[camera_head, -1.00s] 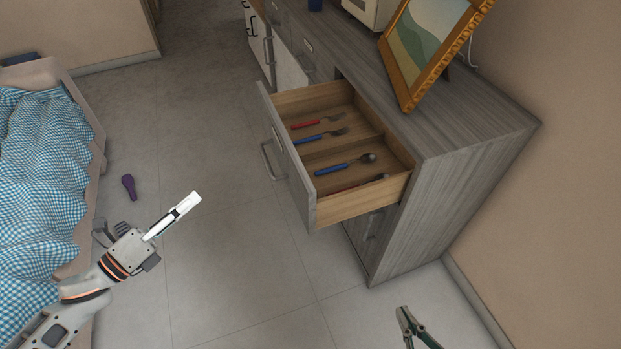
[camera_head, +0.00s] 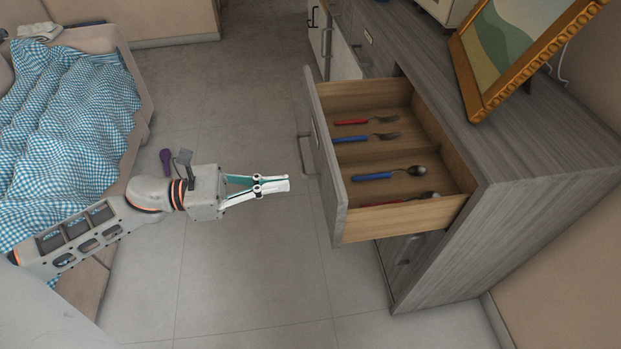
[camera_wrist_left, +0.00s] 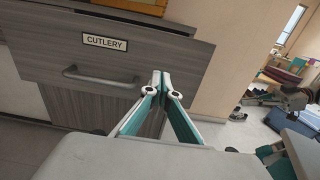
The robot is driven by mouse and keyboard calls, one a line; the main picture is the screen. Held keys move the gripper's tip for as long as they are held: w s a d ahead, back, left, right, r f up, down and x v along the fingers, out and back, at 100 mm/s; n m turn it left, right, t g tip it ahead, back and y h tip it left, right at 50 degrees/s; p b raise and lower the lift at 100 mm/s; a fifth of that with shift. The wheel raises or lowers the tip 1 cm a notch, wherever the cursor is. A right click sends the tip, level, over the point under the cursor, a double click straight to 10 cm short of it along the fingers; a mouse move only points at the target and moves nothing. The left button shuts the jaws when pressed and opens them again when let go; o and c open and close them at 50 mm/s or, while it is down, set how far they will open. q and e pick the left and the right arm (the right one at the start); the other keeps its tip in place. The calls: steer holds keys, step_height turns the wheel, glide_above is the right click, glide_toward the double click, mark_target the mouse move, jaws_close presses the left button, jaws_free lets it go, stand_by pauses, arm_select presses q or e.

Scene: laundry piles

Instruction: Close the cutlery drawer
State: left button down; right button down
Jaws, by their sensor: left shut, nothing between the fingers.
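The cutlery drawer (camera_head: 328,165) stands pulled out from the grey wooden cabinet. Forks and spoons with red and blue handles lie in its two compartments. In the left wrist view its front (camera_wrist_left: 185,58) carries a label reading CUTLERY (camera_wrist_left: 105,42) and a bar handle (camera_wrist_left: 100,78). My left gripper (camera_head: 288,184) is shut and empty. It points at the drawer front from the left, with a gap between. In the left wrist view its fingertips (camera_wrist_left: 160,75) show before the front, right of the handle.
A framed picture (camera_head: 478,95) leans on the cabinet top (camera_head: 520,150). A bed with a blue checked cover (camera_head: 70,130) stands at the left. A purple object (camera_head: 166,160) lies on the floor behind my left arm. Floor between bed and drawer is otherwise clear.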

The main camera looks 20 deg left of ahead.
mark_target(325, 178)
arm_select(q)
steer(key=x, duration=0.6)
steer(key=shift+w+d, duration=0.2)
steer(key=shift+d, duration=0.05)
